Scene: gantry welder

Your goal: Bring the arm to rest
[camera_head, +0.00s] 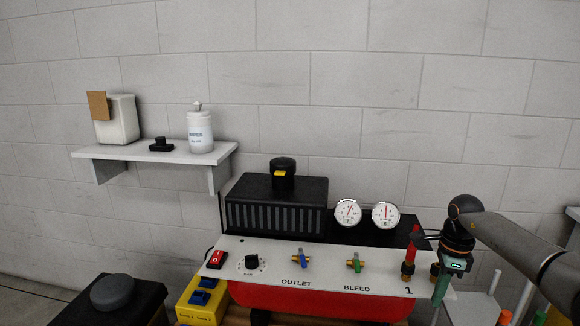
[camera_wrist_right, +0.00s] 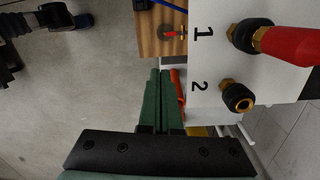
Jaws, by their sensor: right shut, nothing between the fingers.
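My right arm (camera_head: 500,240) comes in from the right in the head view. Its gripper (camera_head: 440,290) points down at the right end of the white control panel (camera_head: 330,262). In the wrist view the green fingers (camera_wrist_right: 164,100) are together, with nothing between them. They are beside the panel's end, near socket 2 (camera_wrist_right: 236,97), which is empty. A red plug (camera_wrist_right: 290,45) sits in socket 1 (camera_wrist_right: 248,36); the plug also shows upright in the head view (camera_head: 410,250), just left of my gripper. My left gripper is not in view.
The panel carries a red switch (camera_head: 216,259), a knob (camera_head: 252,262), a blue outlet valve (camera_head: 301,257) and a green bleed valve (camera_head: 355,262). Two gauges (camera_head: 366,214) stand behind. A wall shelf (camera_head: 150,153) is at left. A small white table (camera_head: 475,307) is at lower right.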

